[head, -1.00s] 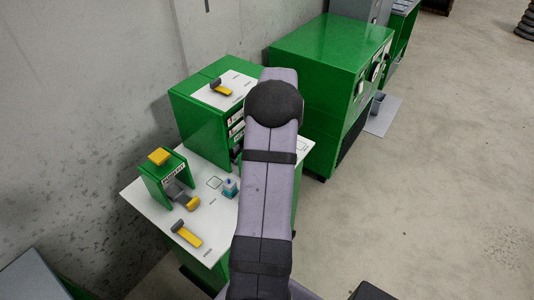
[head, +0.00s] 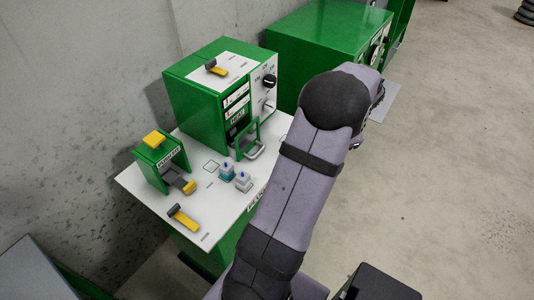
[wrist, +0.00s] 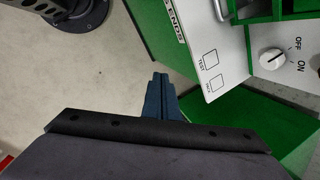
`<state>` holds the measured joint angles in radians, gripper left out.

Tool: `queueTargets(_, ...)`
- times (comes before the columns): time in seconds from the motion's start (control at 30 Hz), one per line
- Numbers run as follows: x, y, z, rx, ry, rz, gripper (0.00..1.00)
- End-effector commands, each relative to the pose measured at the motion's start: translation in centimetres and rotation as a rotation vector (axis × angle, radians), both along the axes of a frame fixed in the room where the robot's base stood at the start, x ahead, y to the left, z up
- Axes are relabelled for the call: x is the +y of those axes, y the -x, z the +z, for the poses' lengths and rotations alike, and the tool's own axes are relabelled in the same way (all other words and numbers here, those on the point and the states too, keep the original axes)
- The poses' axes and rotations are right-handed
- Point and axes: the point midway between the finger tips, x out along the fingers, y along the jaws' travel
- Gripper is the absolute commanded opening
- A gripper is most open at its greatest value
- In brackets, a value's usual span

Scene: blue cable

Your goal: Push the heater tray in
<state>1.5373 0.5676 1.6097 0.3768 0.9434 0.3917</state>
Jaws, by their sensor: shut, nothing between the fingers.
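The heater tray (head: 254,151) is a small grey tray with a green upright frame (head: 246,138) at its front. It sticks out of the lower opening of the green heater box (head: 190,102), over the white table top. In the wrist view, part of a grey loop and green frame shows at the top edge; I cannot tell how much of the tray it is. My gripper (wrist: 157,82) is shut and empty, with its blue fingers beside the table edge, over the floor and apart from the tray. In the head view my arm hides the fingertips.
A small green unit (head: 160,158) and a yellow-handled lever (head: 184,218) are at the left.

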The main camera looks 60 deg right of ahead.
Motion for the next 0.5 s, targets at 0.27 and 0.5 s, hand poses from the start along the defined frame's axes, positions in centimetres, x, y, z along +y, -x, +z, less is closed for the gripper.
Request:
queueTargets(0.27,4.5,-3.7,-0.4,-0.251,-0.256,-0.415,0.0)
queueTargets(0.5,5.1,-6.8,0.7,-0.391,-0.478,-0.759,0.0)
